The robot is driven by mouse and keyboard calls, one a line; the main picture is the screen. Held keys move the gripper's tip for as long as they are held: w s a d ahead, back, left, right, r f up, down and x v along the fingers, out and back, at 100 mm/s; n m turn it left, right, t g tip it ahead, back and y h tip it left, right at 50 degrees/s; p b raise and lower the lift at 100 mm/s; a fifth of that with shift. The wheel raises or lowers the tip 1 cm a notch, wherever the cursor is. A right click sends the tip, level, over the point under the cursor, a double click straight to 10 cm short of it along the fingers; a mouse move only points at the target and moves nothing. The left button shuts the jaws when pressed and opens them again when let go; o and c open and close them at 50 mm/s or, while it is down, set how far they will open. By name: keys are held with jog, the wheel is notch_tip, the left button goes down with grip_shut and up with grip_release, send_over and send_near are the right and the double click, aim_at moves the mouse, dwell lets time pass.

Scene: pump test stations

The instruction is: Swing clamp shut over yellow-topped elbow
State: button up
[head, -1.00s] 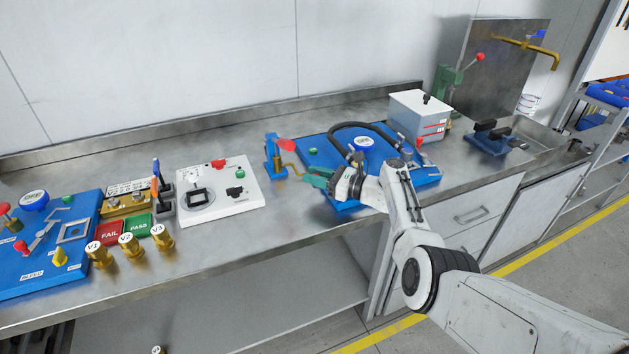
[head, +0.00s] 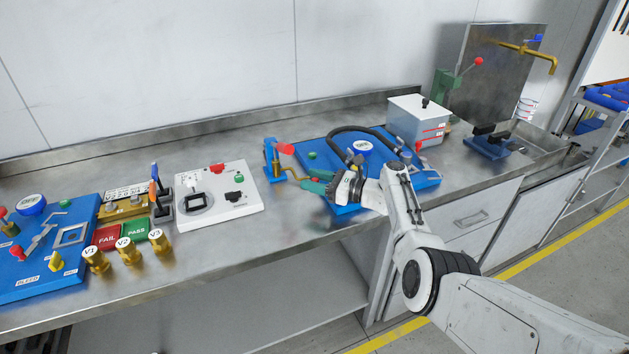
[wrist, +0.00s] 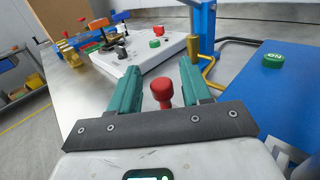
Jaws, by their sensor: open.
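A blue upright fixture with a red handle (head: 285,149), which looks like the clamp, stands at the left end of the blue station board. Its blue post (wrist: 204,30) shows at the top of the wrist view. A bent brass pipe (wrist: 207,72), perhaps the elbow, is beside the post; its yellow top is not clear. My gripper (head: 306,181) is open just right of this fixture. In the wrist view its green fingers (wrist: 158,75) are spread, with a red knob (wrist: 163,92) between them, apart from both. I cannot tell whether the knob belongs to the clamp.
A white panel (head: 238,205) with switches lies left of the fixture. The blue board (head: 312,135) carries a black hose (head: 365,129) and green button. A grey lidded box (head: 418,120) stands behind right. Bare bench lies in front of the fixture.

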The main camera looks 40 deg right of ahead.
jog(key=shift+d, duration=0.1)
jog(key=p+v, duration=0.1)
jog(key=v, duration=0.9)
jog(key=shift+s+d, duration=0.15)
jog(key=shift+s, duration=0.15)
